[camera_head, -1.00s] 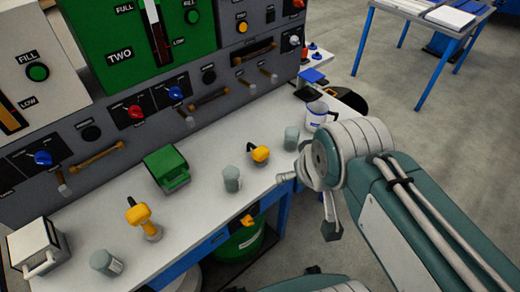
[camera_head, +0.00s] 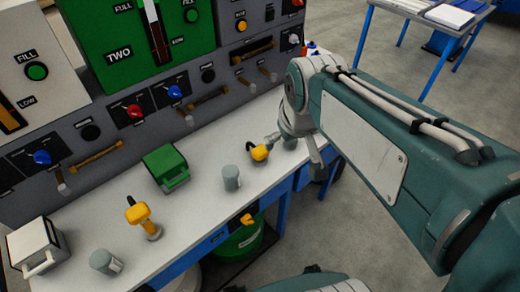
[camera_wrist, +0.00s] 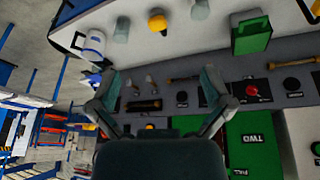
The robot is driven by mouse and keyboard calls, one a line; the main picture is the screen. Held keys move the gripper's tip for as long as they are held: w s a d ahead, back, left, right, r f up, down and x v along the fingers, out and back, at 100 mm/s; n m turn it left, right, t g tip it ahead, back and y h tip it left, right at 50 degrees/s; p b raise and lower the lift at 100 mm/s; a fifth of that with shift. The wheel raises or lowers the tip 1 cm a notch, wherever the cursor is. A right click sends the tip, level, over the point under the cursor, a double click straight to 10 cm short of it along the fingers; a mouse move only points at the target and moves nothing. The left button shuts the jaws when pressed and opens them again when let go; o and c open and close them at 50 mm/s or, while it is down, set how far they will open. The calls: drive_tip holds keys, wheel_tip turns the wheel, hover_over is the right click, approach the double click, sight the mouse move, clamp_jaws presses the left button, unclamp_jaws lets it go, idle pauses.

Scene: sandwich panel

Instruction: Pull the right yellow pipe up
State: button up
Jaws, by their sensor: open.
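The right yellow pipe (camera_head: 259,152), a bent yellow piece on a grey base, stands on the white bench top. It also shows near the top of the wrist view (camera_wrist: 157,20). My gripper (camera_head: 294,152) is open and empty, just right of this pipe in the head view. One finger looks close to it there, but I cannot tell whether they touch. In the wrist view my spread fingers (camera_wrist: 160,82) are apart from the pipe. The left yellow pipe (camera_head: 139,214) stands upright farther left on the bench.
Grey cylinders (camera_head: 232,178) stand near the pipes; one (camera_head: 290,141) is partly hidden by my gripper. A green box (camera_head: 165,168) sits on the bench. A panel with knobs and handles (camera_head: 190,85) rises behind. A white mug (camera_wrist: 95,43) shows in the wrist view.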

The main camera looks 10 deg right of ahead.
drive_tip(key=w+f+n+g, duration=0.1)
drive_tip(key=w+f, duration=0.1)
drive_tip(key=w, duration=0.6)
drive_tip(key=n+g, duration=0.3)
hover_over(260, 149)
wheel_tip(260, 149, down, 18)
drive_tip(key=shift+r, duration=0.2)
wheel_tip(260, 149, down, 10)
drive_tip(key=shift+f, duration=0.2)
drive_tip(key=shift+r, duration=0.1)
drive_tip(key=c, duration=1.1)
